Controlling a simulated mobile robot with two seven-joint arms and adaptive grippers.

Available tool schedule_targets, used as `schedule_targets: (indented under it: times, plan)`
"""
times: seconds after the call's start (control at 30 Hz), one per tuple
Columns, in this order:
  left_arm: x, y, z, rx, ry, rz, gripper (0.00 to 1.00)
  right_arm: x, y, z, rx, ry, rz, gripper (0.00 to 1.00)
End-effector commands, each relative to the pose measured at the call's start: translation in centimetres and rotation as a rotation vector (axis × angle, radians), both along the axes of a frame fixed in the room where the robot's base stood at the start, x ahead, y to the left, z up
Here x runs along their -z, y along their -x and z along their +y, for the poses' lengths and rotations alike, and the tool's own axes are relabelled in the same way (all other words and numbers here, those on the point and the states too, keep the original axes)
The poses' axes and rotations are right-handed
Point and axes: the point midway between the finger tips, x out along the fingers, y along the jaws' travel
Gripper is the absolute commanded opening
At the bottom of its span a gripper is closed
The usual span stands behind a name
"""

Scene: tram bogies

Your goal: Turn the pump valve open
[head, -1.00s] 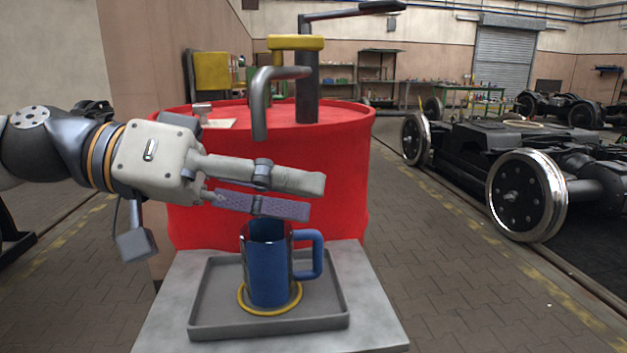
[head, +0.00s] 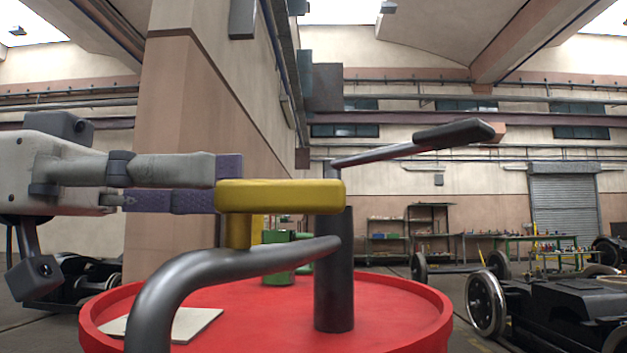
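The pump valve's yellow handle (head: 285,196) sits on a short yellow stem (head: 238,232) above the grey curved spout (head: 215,268). The handle lies level, running left to right in the picture. The spout joins a dark upright pump post (head: 334,270) on the red drum (head: 250,310). My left gripper (head: 222,185) comes in from the left, level with the handle. Its purple-padded fingertips meet the handle's left end in the picture, and the handle partly covers them. Whether they touch or grip it is unclear. My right gripper is out of view.
A pump lever with a black grip (head: 455,135) reaches right and upward from the post. A pale sheet (head: 178,324) and a green object (head: 278,262) show at the drum top. A wheeled bogie (head: 560,310) stands at the right.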

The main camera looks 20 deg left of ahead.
Motion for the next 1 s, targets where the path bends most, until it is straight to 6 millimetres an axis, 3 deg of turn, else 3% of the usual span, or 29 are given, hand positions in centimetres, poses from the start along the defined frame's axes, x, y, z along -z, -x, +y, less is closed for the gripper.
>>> schedule_targets:
  times: [0.1, 0.3, 0.67, 0.83, 1.0]
  plan:
    - [0.2, -0.8, -3.1, 0.004, -0.006, 0.003, 0.40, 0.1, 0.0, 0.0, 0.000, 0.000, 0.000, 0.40]
    - [0.1, -1.9, -6.5, 0.002, -0.002, 0.003, 0.40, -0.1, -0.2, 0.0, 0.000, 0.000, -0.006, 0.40]
    - [0.1, -2.2, -7.4, -0.001, 0.001, 0.003, 0.40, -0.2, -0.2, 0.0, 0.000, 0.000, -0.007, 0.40]
    - [0.1, -2.2, -7.4, 0.000, 0.001, 0.003, 0.01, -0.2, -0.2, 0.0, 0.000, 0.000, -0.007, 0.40]
    - [0.0, -2.2, -7.4, 0.000, 0.001, 0.003, 0.00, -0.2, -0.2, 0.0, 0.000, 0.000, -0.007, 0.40]
